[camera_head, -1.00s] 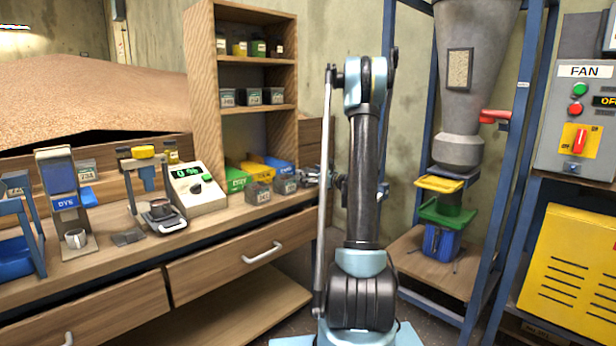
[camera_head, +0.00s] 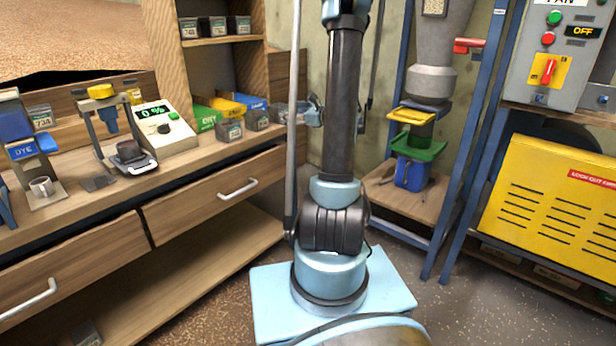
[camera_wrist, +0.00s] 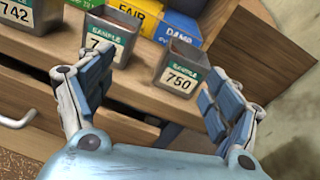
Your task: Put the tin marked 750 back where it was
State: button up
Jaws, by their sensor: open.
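The tin marked 750 (camera_wrist: 180,76) is a grey, open-topped tin with a white and green sample label. In the wrist view it stands upright on the wooden counter, near its front edge. My gripper (camera_wrist: 158,84) is open, its two fingers spread to either side, with the tin ahead between them and apart from both. In the head view my gripper (camera_head: 312,110) is at the right end of the counter, beside the row of sample tins. The 750 marking cannot be read in that view.
A similar tin (camera_wrist: 107,40) stands close left of the 750 tin, and one marked 742 (camera_wrist: 27,14) further left. Yellow FAIR (camera_wrist: 137,14) and blue DAMP (camera_wrist: 181,26) bins stand behind. A wooden side panel (camera_wrist: 258,50) rises at right. Shelf tins (camera_head: 212,27) stand above.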

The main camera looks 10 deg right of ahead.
jog(key=s+a+f+n+g+h, duration=0.1)
jog(key=s+a+n+g+h, duration=0.1)
jog(key=s+a+n+g, duration=0.65)
jog(key=s+a+f+n+t+h, duration=0.15)
jog(key=s+n, duration=0.35)
jog(key=s, duration=0.8)
jog(key=s+d+f+n+g+h, duration=0.1)
jog(key=s+d+f+n+h, duration=0.1)
jog(key=s+n, duration=0.2)
jog(key=s+d+f+n+g+h, duration=0.1)
jog(key=s+d+f+n+h, duration=0.1)
jog(key=s, duration=0.9)
jog(key=s+d+f+n+g+h, duration=0.1)
jog(key=s+d+f+n+h, duration=0.1)
jog(key=s+n, duration=0.4)
notch_tip(320, 180, down, 2)
jog(key=shift+s+d+f+g+h, duration=0.1)
jog(key=shift+s+d+g+h, duration=0.35)
jog(key=shift+s, duration=0.6)
jog(key=shift+n, duration=0.25)
